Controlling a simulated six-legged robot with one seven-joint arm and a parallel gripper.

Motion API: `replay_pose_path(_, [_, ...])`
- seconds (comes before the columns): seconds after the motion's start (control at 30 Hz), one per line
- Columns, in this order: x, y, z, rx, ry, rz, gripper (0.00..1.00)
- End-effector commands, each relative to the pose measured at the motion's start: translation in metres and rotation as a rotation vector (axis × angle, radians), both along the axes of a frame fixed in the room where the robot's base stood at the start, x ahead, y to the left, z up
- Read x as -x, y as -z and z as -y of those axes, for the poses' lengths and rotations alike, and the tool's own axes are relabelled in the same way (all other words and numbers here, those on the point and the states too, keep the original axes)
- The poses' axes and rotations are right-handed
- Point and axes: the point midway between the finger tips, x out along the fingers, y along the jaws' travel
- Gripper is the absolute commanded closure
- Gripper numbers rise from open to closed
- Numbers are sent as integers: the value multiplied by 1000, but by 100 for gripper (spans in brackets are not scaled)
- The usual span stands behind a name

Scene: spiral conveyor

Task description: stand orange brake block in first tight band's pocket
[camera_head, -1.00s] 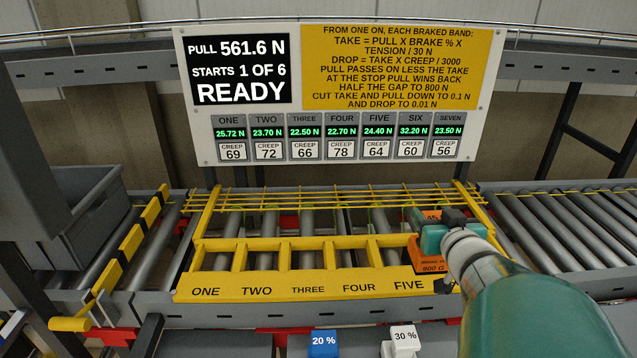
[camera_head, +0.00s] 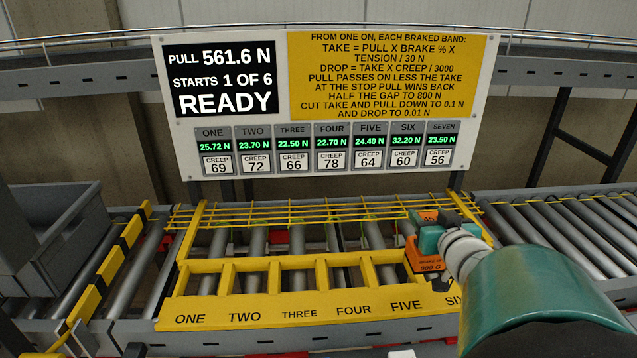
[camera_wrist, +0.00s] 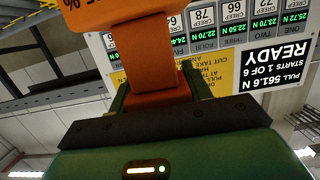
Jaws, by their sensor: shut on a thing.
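My gripper (camera_head: 430,240) is shut on the orange brake block (camera_head: 422,262), at the right end of the yellow pocket rack (camera_head: 300,309). The block appears upright, with "900 G" on its lower face; it also fills the upper middle of the wrist view (camera_wrist: 150,62), between the green fingers. It is by the pocket labelled SIX, right of the FIVE pocket. My wrist hides part of that label, and I cannot tell whether the block touches the rack or sits in the pocket. The pockets ONE to FIVE look empty. The board (camera_head: 326,106) reads SIX 32.20 N, ONE 25.72 N.
Yellow guard rails (camera_head: 300,218) run behind the pockets, over the rollers. A black-and-yellow striped bar (camera_head: 105,270) stands at left, near a grey bin (camera_head: 50,235). An open roller conveyor (camera_head: 560,235) extends right.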

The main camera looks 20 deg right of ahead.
Motion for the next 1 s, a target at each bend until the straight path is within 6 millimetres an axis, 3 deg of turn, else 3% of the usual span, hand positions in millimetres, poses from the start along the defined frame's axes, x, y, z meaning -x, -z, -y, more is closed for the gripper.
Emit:
replay_pose_path(0.4, [-27,27,59,0,1,5,100])
replay_pose_path(0.7, [-42,65,86,-1,-1,5,100])
replay_pose_path(1.0, [-48,81,99,2,0,4,100])
